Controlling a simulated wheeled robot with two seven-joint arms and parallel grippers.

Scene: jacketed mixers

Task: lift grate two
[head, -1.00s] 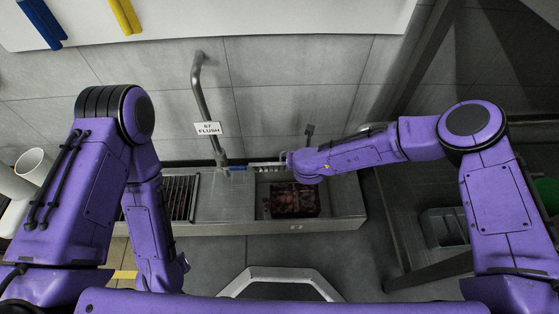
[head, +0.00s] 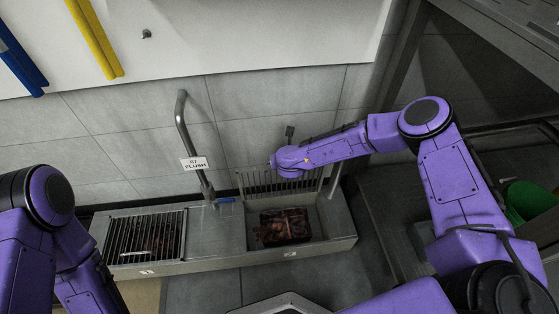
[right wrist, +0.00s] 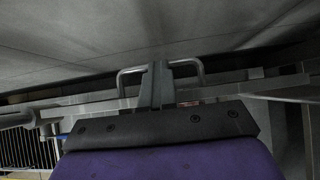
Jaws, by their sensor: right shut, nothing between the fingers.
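Grate two (head: 282,184) stands raised, roughly upright, at the back of the right drain bay marked 2 (head: 335,247). The bay below it is uncovered and shows a dark reddish-brown mass (head: 286,226). My right wrist is just above the grate's top edge in the head view, which hides the fingers. In the right wrist view my right gripper (right wrist: 155,87) is shut and empty, its fingers overlapping the middle of a U-shaped metal handle (right wrist: 130,72). I cannot tell whether they touch it. My left gripper is out of view; only its arm shows at lower left.
Grate one (head: 145,236) lies flat over the left bay. A bent pipe with a FLUSH sign (head: 194,163) rises between the bays, a blue piece (head: 226,200) at its foot. The tiled wall is close behind. A green bin (head: 530,203) stands at right.

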